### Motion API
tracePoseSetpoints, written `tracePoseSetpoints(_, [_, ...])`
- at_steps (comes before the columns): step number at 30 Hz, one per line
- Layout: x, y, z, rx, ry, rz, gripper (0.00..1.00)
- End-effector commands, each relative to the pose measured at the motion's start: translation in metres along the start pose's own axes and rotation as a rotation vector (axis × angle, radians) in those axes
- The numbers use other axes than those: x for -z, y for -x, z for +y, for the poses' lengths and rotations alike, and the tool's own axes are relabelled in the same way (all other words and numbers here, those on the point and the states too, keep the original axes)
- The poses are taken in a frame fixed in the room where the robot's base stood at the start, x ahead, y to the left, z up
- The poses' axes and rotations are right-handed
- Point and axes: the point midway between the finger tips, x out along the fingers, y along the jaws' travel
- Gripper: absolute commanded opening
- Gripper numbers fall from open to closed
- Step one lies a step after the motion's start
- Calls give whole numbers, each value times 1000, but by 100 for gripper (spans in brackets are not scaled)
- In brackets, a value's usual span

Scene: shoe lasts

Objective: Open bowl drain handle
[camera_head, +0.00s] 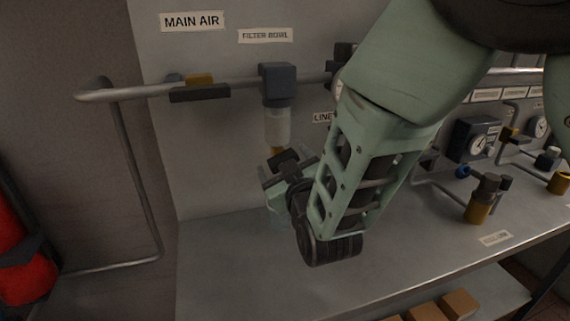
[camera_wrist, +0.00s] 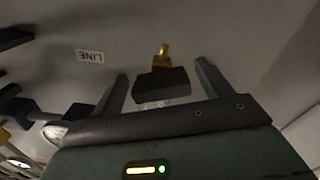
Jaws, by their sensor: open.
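The filter bowl (camera_head: 278,125) is a pale, cloudy cylinder under a dark square head on the pipe, below the "FILTER BOWL" label. A brass stem is at its bottom, and the dark drain handle (camera_head: 283,159) sits just under it. In the wrist view the drain handle (camera_wrist: 161,85) is a dark block with the brass stem (camera_wrist: 163,54) beyond it. My gripper (camera_wrist: 161,76) is open, one finger on each side of the handle, with visible gaps on both sides. In the head view my gripper (camera_head: 288,165) is at the handle, partly hiding it.
A pipe (camera_head: 130,93) runs along the panel, with a yellow-topped dark valve (camera_head: 199,84) on its left. Gauges and brass fittings (camera_head: 479,207) stand to the right. A red cylinder (camera_head: 22,255) is at far left.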

Motion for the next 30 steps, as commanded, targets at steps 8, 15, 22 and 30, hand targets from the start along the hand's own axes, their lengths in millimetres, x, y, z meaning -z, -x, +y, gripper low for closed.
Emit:
tracePoseSetpoints(8, [-1,21,-1,3,-1,-1,78])
tracePoseSetpoints(15, [-2,70,-2,4,-2,0,78])
tracePoseSetpoints(22, [4,97,1,1,3,-5,78])
tracePoseSetpoints(30, [6,118,2,2,5,-5,78])
